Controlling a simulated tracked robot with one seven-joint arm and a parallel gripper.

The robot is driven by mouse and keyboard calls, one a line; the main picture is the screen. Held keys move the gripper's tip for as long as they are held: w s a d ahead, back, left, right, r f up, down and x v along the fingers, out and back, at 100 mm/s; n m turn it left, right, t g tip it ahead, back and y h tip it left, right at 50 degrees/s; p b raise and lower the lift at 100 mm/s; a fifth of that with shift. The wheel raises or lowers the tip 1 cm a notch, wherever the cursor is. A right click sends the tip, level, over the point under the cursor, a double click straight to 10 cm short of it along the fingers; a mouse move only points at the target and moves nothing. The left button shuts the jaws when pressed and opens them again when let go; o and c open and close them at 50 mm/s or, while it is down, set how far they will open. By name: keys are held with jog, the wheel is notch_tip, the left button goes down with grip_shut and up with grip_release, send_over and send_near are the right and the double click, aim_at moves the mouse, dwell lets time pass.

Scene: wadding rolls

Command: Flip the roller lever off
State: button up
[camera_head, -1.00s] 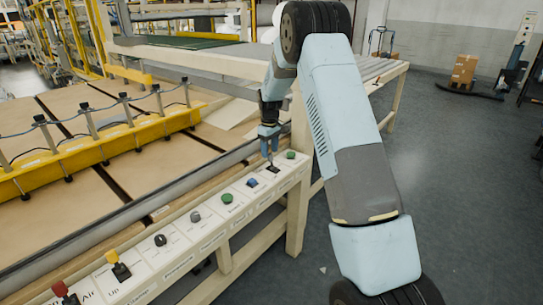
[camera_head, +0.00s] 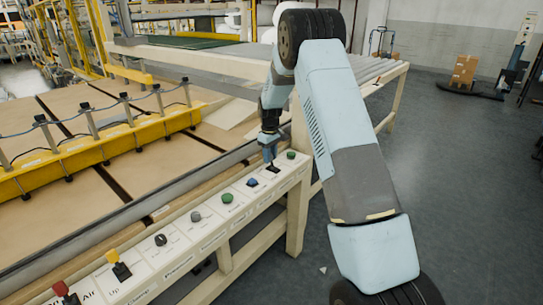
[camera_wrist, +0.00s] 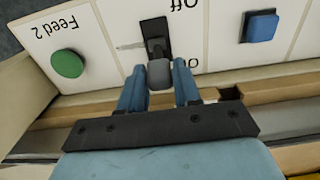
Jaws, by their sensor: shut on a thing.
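The roller lever (camera_wrist: 159,73) has a grey knob on a black base plate (camera_wrist: 153,27) in the wrist view. An "Off" label is beside the plate's far part and an "On" label, partly covered, is near the knob. The knob lies toward the "On" side. My gripper (camera_wrist: 160,82) has its two blue fingers on either side of the knob and is shut on it. In the head view my gripper (camera_head: 269,155) points down onto the lever's black plate (camera_head: 273,169) on the white control panel, and the knob is hard to make out there.
A blue button (camera_wrist: 261,26) and a green "Feed 2" button (camera_wrist: 67,63) flank the lever. More buttons and knobs, including a yellow-topped lever (camera_head: 115,260), continue along the panel. A metal rail (camera_head: 150,198) runs behind it. Open floor lies to the right.

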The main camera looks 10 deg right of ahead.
jog(key=shift+c, duration=1.4)
jog(key=shift+d, duration=0.15)
jog(key=shift+d+r, duration=0.1)
jog(key=shift+s+d+t+y, duration=0.4)
jog(key=shift+t+y, duration=0.2)
jog(key=shift+t, duration=0.2)
jog(key=shift+s+d+t+y, duration=0.55)
jog(key=shift+s+t+y, duration=0.2)
jog(key=shift+t, duration=0.45)
jog(key=shift+s+d+t+y, duration=0.2)
jog(key=shift+s+t+y, duration=0.1)
jog(key=shift+t+y, duration=0.45)
jog(key=shift+s+d+f+t, duration=0.1)
jog(key=shift+s+f+t, duration=0.15)
jog(key=shift+f+t, duration=0.15)
jog(key=o, duration=0.7)
jog(key=shift+o, duration=1.3)
jog(key=shift+r, duration=0.1)
